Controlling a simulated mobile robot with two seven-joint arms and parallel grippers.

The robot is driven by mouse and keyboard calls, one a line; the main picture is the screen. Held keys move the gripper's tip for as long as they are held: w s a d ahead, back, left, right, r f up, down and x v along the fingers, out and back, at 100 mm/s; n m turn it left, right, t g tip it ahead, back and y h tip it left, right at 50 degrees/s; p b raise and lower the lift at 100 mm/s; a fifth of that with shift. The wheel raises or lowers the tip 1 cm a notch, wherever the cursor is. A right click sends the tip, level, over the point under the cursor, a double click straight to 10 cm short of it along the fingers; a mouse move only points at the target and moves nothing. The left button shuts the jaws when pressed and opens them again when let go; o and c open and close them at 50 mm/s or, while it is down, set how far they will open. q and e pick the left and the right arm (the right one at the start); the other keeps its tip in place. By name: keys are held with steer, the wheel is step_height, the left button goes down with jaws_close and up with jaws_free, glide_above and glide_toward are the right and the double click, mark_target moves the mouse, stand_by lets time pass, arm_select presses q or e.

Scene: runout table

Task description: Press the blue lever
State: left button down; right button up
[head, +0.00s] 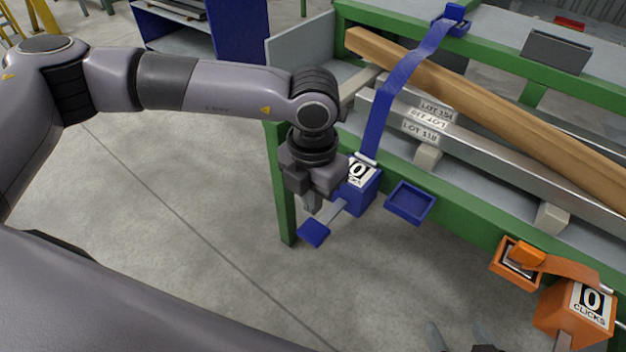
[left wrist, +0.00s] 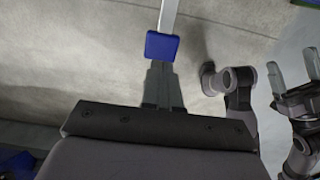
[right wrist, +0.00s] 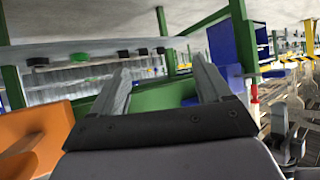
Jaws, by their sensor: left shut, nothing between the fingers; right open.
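The blue lever is a grey bar ending in a square blue pad (head: 314,233). It sticks out from a blue box (head: 360,197) on the green table edge, whose label is partly hidden by my left gripper and shows a 0. My left gripper (head: 312,207) is shut and empty, pointing down just above the pad. In the left wrist view its fingertips (left wrist: 163,68) lie at the near edge of the blue pad (left wrist: 163,46); I cannot tell whether they touch. My right gripper (right wrist: 165,82) is open and empty; its fingertips show at the bottom of the head view (head: 462,338).
A blue strap (head: 385,100) runs from the blue box over a wooden beam (head: 480,105) and metal bars. A blue tray (head: 410,203) hangs beside the box. An orange box (head: 577,312) reading 0 CLICKS is at right. The floor (head: 180,230) in front is clear.

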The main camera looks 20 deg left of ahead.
mark_target(313, 229)
arm_select(q)
step_height(313, 229, down, 5)
steer(key=shift+f+b, duration=0.2)
steer(key=shift+b, duration=0.2)
steer(key=shift+f, duration=0.3)
arm_select(e)
steer(key=shift+w+a+r, duration=0.4)
steer(key=shift+r, duration=0.2)
steer(key=shift+f, duration=0.15)
